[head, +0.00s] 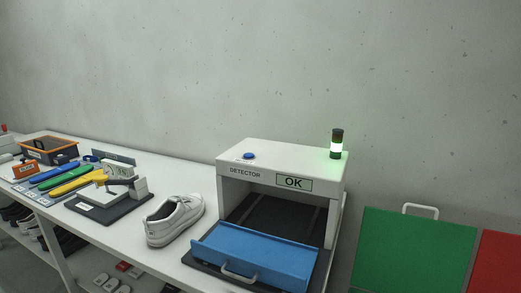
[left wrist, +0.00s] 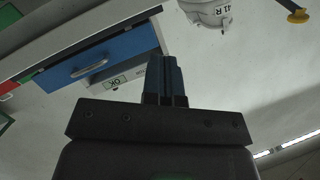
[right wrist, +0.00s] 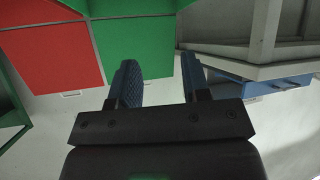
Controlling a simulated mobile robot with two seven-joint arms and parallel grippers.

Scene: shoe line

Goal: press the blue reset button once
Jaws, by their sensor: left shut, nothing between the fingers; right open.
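The blue reset button (head: 249,156) sits on the top left of the white detector (head: 290,157), near its front edge. The detector's sign reads OK and its lamp (head: 337,146) glows green. In the left wrist view, my left gripper (left wrist: 165,72) is shut with nothing in it; the detector's OK sign (left wrist: 116,82) and blue flap (left wrist: 85,62) show beyond it. In the right wrist view, my right gripper (right wrist: 160,80) is open and empty, facing the green panel (right wrist: 135,45). Neither gripper shows in the head view, and the button is not visible in the wrist views.
A white shoe (head: 175,220) stands on the table left of the detector. Farther left are a dark stand (head: 108,212), coloured tools and an orange-rimmed bin (head: 48,149). Green (head: 415,250) and red (head: 500,265) panels stand at the right. The space above the detector is clear.

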